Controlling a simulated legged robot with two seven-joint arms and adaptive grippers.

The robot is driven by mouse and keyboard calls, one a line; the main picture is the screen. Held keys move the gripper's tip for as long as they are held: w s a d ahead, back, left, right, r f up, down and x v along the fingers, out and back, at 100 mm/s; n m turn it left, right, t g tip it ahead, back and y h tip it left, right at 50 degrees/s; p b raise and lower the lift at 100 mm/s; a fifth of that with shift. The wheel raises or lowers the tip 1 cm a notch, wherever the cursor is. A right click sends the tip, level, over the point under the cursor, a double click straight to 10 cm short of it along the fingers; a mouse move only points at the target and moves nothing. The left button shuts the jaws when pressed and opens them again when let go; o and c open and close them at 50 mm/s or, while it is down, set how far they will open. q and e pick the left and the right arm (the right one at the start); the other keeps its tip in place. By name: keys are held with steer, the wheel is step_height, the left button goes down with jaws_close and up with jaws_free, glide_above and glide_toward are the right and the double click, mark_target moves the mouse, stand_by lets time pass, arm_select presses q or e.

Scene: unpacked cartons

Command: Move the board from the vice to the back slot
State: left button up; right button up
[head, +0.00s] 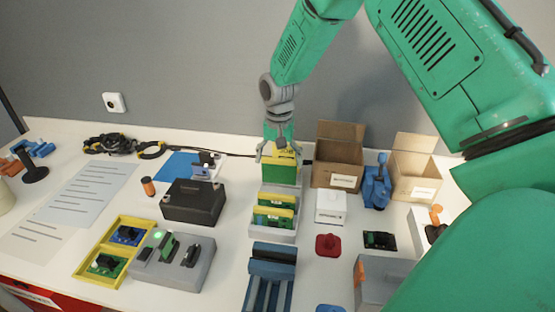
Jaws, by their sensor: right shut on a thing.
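My right gripper (278,146) points down and is shut on a green board (284,172) with a yellow top edge. The board is upright at the back end of a pale slotted rack (284,237); I cannot tell whether its lower edge is in the back slot or just above it. Two more green boards with yellow edges (273,213) stand in the rack in front of it. A blue-grey device with two parallel bars (273,251), which looks like the vice, lies nearest me with no board between its bars. My left gripper is not in view.
Open cartons (337,154) stand right of the held board, with a white box (330,207) and a blue tool (377,186) nearby. A black box (193,202), a grey fixture (172,262) and a yellow tray (93,280) lie left. My right arm covers the right side.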

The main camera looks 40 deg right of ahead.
steer(key=shift+d+f, duration=0.1)
steer(key=shift+d, duration=0.25)
steer(key=shift+s+d+f+p, duration=0.1)
steer(key=shift+d+p, duration=0.15)
steer(key=shift+d, duration=0.3)
steer(key=shift+s+d+f+p, duration=0.1)
steer(key=shift+d+p, duration=0.1)
steer(key=shift+d, duration=0.45)
steer(key=shift+w+p, duration=0.1)
steer(key=shift+p, duration=0.5)
steer(key=shift+a+f, duration=0.25)
steer(key=shift+f, duration=0.1)
steer(key=shift+d, duration=0.1)
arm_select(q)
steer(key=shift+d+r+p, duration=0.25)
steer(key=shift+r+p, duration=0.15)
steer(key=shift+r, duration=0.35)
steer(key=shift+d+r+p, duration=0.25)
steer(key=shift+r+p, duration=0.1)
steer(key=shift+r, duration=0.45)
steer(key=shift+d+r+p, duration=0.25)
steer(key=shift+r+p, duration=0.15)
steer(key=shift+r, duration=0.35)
arm_select(e)
steer(key=shift+r, duration=1.5)
